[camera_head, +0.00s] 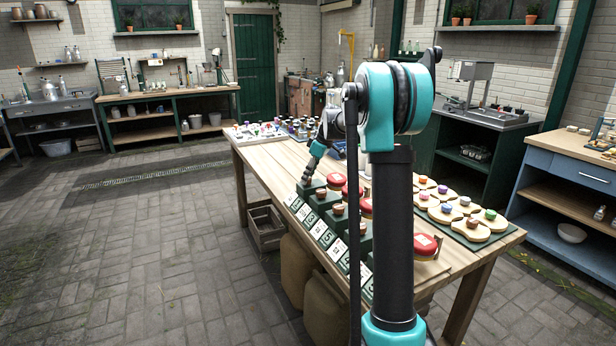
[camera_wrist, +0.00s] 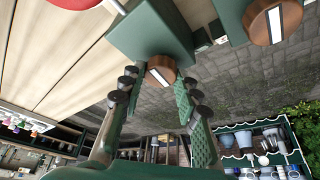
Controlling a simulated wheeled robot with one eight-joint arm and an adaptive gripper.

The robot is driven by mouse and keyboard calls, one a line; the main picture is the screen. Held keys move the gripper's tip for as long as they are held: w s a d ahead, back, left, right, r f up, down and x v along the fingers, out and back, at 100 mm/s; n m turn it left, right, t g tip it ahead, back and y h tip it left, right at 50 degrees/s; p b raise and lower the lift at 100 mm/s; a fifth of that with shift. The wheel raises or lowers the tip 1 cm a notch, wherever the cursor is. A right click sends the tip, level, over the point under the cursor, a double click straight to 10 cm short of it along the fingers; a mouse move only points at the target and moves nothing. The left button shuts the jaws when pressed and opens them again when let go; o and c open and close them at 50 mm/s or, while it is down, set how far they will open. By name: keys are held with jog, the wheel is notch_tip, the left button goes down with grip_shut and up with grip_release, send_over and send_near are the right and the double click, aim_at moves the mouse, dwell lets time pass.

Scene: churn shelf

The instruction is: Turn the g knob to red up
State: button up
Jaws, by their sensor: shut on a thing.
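My gripper (camera_head: 309,174) is at the far end of a row of green blocks on the wooden table. In the wrist view its fingers (camera_wrist: 152,83) are shut on a round brown wooden knob (camera_wrist: 161,69) with a white bar across its face. This knob sits on the front of a green block (camera_wrist: 150,30). A second brown knob with a white bar (camera_wrist: 272,20) is on the neighbouring block at the upper right. In the head view other brown knobs (camera_head: 338,209) show on the nearer blocks. I cannot read which is g, and no red mark on the held knob is visible.
White cards with black marks (camera_head: 318,229) line the blocks' front. Red domed things (camera_head: 427,247) stand behind the blocks. A green mat with round wooden pieces and coloured tops (camera_head: 470,229) lies to the right. A wooden crate (camera_head: 265,228) is below the table; the left floor is open.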

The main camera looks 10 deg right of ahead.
jog(key=shift+n, duration=0.6)
jog(key=o, duration=1.2)
jog(key=shift+c, duration=0.2)
jog(key=shift+d, duration=0.1)
jog(key=v, duration=1.2)
jog(key=shift+w, duration=0.2)
jog(key=shift+s, duration=0.1)
